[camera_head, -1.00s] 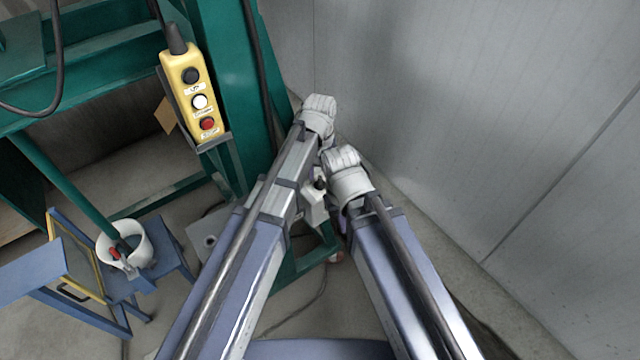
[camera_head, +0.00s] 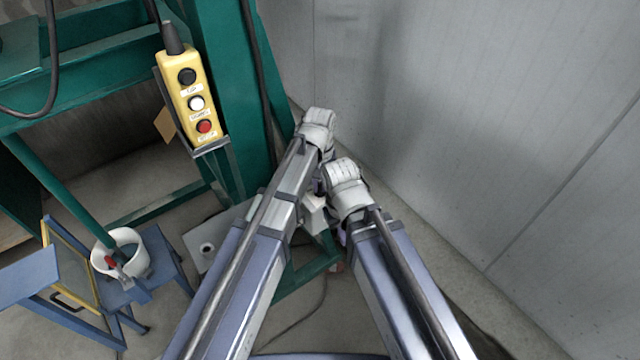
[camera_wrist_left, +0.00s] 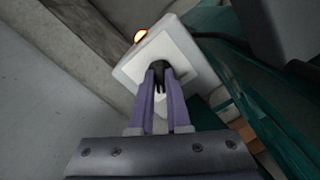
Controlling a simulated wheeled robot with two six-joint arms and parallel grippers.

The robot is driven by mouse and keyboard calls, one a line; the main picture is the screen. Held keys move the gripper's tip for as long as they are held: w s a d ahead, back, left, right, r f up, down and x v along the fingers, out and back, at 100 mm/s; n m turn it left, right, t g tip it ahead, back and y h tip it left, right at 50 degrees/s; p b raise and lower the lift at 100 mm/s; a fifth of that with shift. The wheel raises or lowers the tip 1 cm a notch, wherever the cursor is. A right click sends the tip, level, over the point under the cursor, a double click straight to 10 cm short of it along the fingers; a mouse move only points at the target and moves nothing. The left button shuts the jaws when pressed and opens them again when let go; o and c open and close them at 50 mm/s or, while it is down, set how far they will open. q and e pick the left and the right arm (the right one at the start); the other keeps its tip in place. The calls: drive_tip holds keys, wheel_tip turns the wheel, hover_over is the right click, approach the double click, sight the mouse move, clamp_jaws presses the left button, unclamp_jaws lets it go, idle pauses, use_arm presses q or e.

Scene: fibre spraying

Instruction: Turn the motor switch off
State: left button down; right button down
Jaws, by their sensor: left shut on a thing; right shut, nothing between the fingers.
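The motor switch is a white box with a pale square plate (camera_wrist_left: 181,49) and a black knob (camera_wrist_left: 160,69) in the left wrist view. My left gripper (camera_wrist_left: 158,78) is shut on the black knob, with one purple finger on each side of it. In the head view the white box (camera_head: 314,217) shows partly between my two arms, and the knob is hidden. My left gripper (camera_head: 318,128) is higher there, its fingers mostly hidden. My right gripper (camera_head: 345,188) is just below and right of it, shut and empty, its fingertips hidden.
A glowing red-orange lamp (camera_wrist_left: 140,36) is at the box's edge. A yellow pendant (camera_head: 188,98) with black, white and red buttons hangs by the green frame (camera_head: 228,80). A white bucket (camera_head: 122,250) stands on a blue stand at left. A grey wall (camera_head: 470,110) bounds the right.

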idle(0.6)
use_arm(q)
drive_tip(key=n, duration=0.6)
drive_tip(key=shift+n, duration=0.4)
drive_tip(key=n, duration=0.3)
drive_tip(key=shift+d+n, duration=0.1)
drive_tip(key=shift+n, duration=1.9)
drive_tip(key=c, duration=0.9)
unclamp_jaws()
drive_tip(key=shift+w, duration=0.1)
